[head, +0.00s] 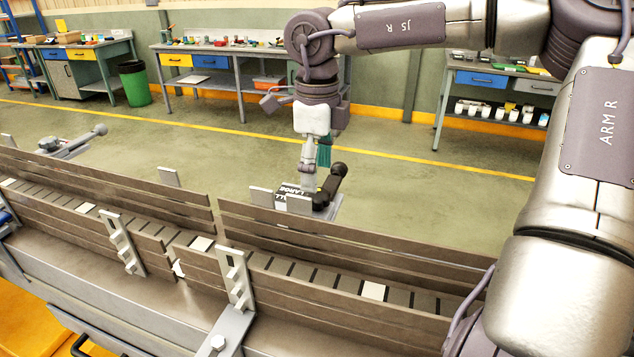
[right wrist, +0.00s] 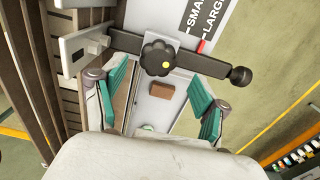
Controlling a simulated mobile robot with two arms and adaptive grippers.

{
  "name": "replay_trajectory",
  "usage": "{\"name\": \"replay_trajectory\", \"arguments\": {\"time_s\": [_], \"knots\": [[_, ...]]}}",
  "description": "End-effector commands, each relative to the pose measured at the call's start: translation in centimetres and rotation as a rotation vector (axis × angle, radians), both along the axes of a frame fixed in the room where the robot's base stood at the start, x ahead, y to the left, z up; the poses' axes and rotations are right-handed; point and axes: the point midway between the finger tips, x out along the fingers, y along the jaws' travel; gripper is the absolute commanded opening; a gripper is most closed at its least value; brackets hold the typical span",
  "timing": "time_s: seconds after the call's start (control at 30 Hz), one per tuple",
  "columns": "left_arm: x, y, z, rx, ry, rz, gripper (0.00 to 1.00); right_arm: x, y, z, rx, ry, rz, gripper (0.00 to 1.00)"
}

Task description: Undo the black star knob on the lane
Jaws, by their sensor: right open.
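The black star knob (right wrist: 157,57) shows in the right wrist view, seated on a dark bar that crosses a light plate marked "SMALL" and "LARGE". The bar ends in a round black grip (right wrist: 240,76). In the head view the black lever (head: 333,184) stands up beside the lettered plate (head: 290,190) at the lane's far wall; I cannot pick out the knob there. My right gripper (head: 316,166) hangs over this plate, pointing down. In the right wrist view its teal-padded fingers (right wrist: 156,110) are spread apart and empty, with the knob beyond their tips. My left gripper is not in view.
The lane's slatted walls (head: 330,245) run across the front, with upright metal brackets (head: 237,280). A second fixture with a lever (head: 70,143) stands at the far left. A small brown block (right wrist: 161,90) lies between my fingers' lines. Workbenches (head: 225,48) stand well back across open floor.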

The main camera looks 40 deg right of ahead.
Motion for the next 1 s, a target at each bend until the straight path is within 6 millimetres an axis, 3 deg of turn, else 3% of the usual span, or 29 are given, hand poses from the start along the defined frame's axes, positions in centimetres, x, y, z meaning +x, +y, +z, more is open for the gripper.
{"name": "replay_trajectory", "arguments": {"time_s": [0.2, 0.3, 0.63, 1.0], "knots": [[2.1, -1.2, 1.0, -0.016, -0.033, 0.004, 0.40, 0.0, 0.0, -3.1, 0.000, 0.002, 0.001, 0.73], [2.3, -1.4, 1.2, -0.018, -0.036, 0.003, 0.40, 0.0, 0.0, -3.8, 0.000, 0.000, 0.000, 0.73], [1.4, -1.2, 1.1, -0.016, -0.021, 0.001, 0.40, 0.0, 0.0, -4.2, 0.000, -0.001, 0.000, 0.73], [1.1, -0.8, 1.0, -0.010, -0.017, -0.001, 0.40, 0.0, 0.0, -4.2, 0.000, -0.001, 0.000, 0.13]]}}
